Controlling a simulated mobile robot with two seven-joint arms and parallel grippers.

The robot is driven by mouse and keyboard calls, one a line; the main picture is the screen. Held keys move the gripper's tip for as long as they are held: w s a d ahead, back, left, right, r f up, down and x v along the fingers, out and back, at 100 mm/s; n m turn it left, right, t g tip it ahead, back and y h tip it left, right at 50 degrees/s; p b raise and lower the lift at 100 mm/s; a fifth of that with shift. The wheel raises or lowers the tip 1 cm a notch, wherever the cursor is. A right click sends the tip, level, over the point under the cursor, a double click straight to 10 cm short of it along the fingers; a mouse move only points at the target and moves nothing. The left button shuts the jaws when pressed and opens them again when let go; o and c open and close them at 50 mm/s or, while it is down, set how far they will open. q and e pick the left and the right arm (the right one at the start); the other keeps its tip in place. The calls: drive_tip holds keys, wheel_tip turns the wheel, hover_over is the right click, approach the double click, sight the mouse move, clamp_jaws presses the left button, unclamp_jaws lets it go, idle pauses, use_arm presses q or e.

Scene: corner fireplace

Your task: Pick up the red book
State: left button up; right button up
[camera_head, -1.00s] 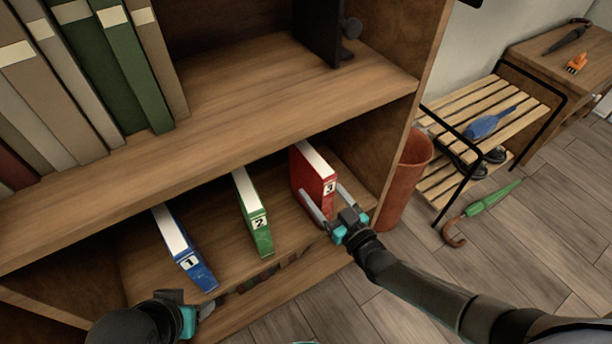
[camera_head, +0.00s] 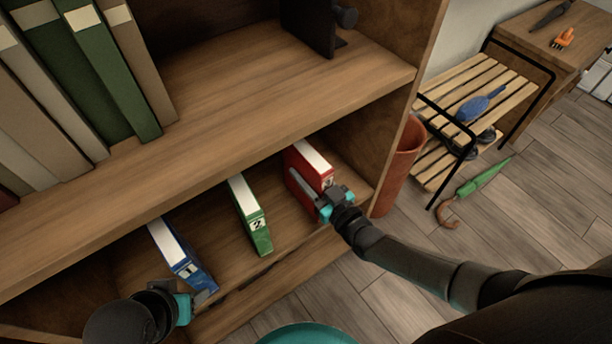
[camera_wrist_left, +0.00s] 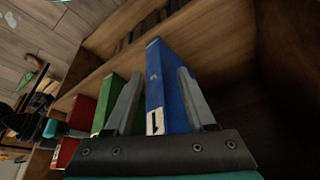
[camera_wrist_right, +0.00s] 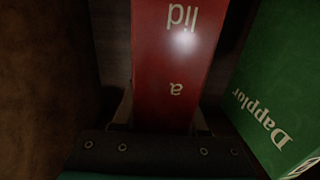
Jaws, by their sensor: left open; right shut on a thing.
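The red book (camera_head: 312,163) stands upright on the lower shelf, at the right of the row. My right gripper (camera_head: 318,192) is shut on the red book, with its fingers along the book's sides. In the right wrist view the red spine (camera_wrist_right: 172,60) runs up between the fingers. My left gripper (camera_head: 203,297) is open at the front of the blue book (camera_head: 180,257). In the left wrist view the blue book (camera_wrist_left: 168,90) stands between the two open fingers.
The green book (camera_head: 249,214) stands between the blue and red books on the lower shelf (camera_head: 280,258). The shelf's right side wall is close to the red book. A terracotta bin (camera_head: 398,168) stands outside that wall. Larger books (camera_head: 100,70) fill the upper shelf's left.

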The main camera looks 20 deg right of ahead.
clamp_jaws()
use_arm(q)
drive_tip(key=shift+s+f, duration=0.1)
drive_tip(key=shift+f, duration=0.05)
use_arm(e)
drive_tip(key=shift+w+r, duration=0.1)
drive_tip(key=shift+r, duration=0.2)
